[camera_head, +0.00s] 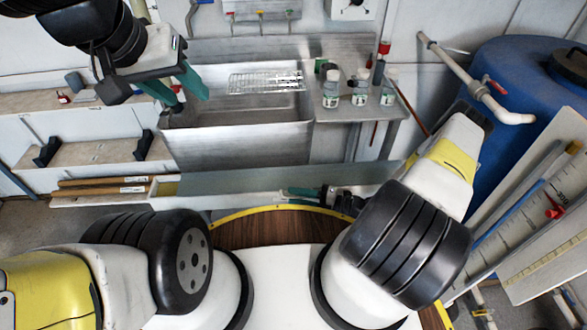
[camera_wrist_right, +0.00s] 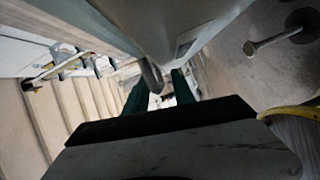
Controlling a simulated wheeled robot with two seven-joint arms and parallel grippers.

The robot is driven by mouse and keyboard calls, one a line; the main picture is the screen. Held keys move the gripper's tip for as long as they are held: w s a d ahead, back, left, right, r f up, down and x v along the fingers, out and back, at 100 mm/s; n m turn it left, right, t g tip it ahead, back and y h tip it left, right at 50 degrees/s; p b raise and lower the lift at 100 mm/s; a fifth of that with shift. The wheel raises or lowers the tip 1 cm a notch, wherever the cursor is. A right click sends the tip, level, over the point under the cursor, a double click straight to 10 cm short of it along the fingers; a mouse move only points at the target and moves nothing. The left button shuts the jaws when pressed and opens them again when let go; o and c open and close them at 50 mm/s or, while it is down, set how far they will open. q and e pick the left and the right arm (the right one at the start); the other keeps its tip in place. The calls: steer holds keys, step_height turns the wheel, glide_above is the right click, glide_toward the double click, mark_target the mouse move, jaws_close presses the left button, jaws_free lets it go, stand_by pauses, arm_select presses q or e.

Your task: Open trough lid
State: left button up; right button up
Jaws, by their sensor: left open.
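A long, low trough (camera_head: 163,188) runs below the sink in the head view. A flat grey panel that looks like its lid (camera_head: 250,182) covers most of its length; the left end shows uncovered. My right gripper (camera_head: 300,191) is at the near edge of this panel, with its teal fingers pointing left. In the right wrist view, the teal fingers (camera_wrist_right: 160,92) sit either side of a rounded grey metal piece (camera_wrist_right: 152,76), perhaps a handle; contact is unclear. My left gripper (camera_head: 186,92) is open and empty over the left part of the sink, away from the trough.
The metal sink (camera_head: 240,145) holds a wire rack (camera_head: 265,82). Several bottles (camera_head: 358,90) stand on the side shelf at its right. A blue barrel (camera_head: 520,75) and a pipe (camera_head: 475,85) are at the right. Wooden-handled tools (camera_head: 100,187) lie left of the trough.

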jaws_close()
stand_by(1.4)
